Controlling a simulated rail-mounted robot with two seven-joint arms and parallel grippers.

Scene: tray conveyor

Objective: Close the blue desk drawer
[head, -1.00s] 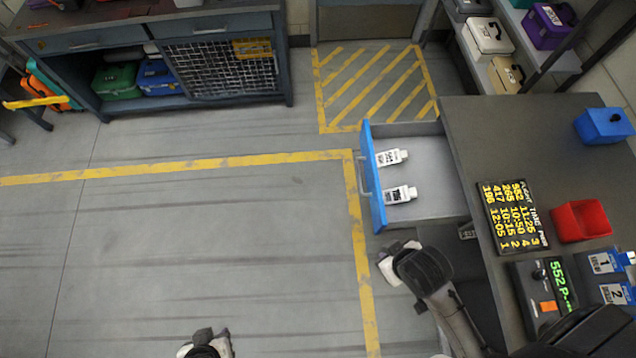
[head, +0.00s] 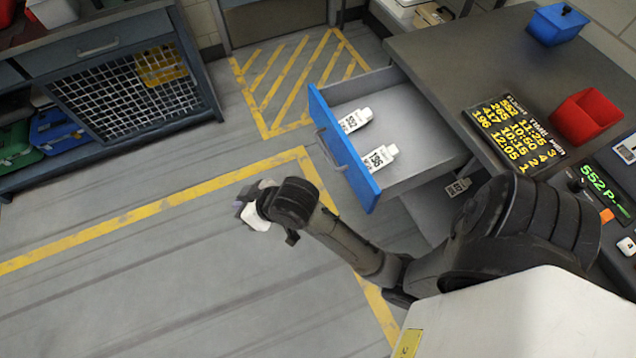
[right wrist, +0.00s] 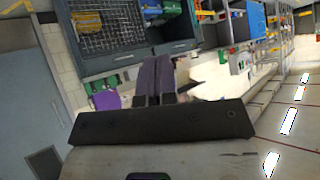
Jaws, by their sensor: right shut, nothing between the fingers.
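The desk drawer (head: 343,152) with the blue front is pulled out of the grey desk (head: 425,45). A grey handle (head: 328,150) is on its front. Two white labelled bottles (head: 355,120) lie inside the grey drawer. My right gripper (head: 243,206) is to the left of the blue front, apart from the handle, with floor below it in the picture. In the right wrist view its two purple-grey fingers (right wrist: 158,78) are together with nothing between them. My left gripper is not in view.
On the desk are a flight board (head: 512,132), a red bin (head: 583,118) and a blue box (head: 557,24). My right arm passes in front of the desk's near side. A workbench (head: 110,45) stands at the upper left. The floor left of the drawer is clear.

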